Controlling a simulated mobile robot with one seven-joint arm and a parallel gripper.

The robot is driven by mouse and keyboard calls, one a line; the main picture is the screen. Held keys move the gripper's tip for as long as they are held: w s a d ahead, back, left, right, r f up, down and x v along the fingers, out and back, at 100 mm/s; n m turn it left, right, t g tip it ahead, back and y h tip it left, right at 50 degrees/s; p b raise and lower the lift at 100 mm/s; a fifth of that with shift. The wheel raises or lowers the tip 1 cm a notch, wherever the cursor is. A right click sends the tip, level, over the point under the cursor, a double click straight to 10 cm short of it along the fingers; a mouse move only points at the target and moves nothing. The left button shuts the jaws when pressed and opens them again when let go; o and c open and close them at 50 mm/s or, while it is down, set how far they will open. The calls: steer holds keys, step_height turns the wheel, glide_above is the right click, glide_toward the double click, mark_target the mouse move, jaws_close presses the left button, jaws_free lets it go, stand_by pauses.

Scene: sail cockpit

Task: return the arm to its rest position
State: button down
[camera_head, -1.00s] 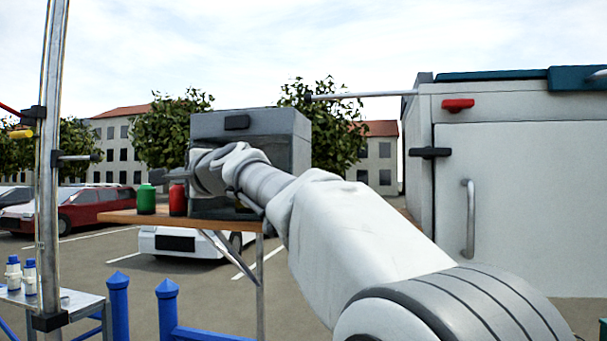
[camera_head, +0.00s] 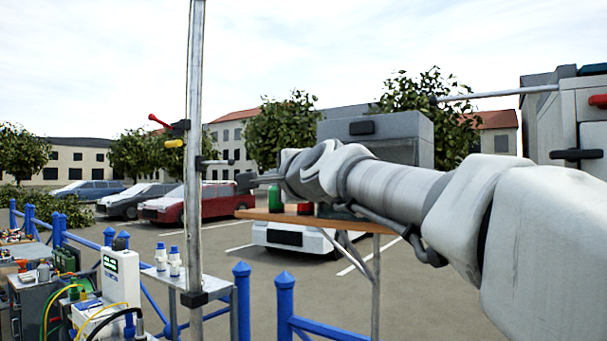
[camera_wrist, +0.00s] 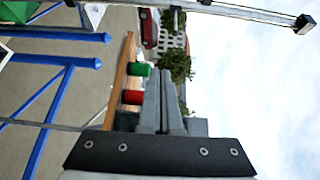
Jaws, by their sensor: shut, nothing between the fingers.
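My arm reaches in from the right in the head view, roughly level.
A wooden shelf (camera_head: 262,215) holds a green can (camera_head: 274,185), a partly hidden red can (camera_head: 305,209) and a grey box (camera_head: 400,140). Blue posts (camera_head: 285,305) stand in front. A small table (camera_head: 215,283) holds white bottles (camera_head: 174,262). A white cabinet (camera_head: 590,130) stands right.

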steer(key=s+d+f+n+g+h+b, duration=0.1)
steer(key=s+d+f+n+g+h, duration=0.1)
steer(key=s+d+f, duration=0.6)
steer(key=s+d+f+n+g+h+b, duration=0.1)
steer(key=s+d+f+n+g+h, duration=0.2)
steer(key=s+f, duration=0.9)
steer(key=s+d+f+n+g+h+b, duration=0.2)
steer(key=s+d+f+n+g, duration=0.3)
steer(key=s+d+f, duration=0.6)
step_height(320, 180, down, 10)
steer(key=shift+d+r+n+h, duration=0.1)
steer(key=shift+d+n+h, duration=0.5)
steer(key=shift+d+n, duration=0.5)
steer(key=shift+a, duration=0.1)
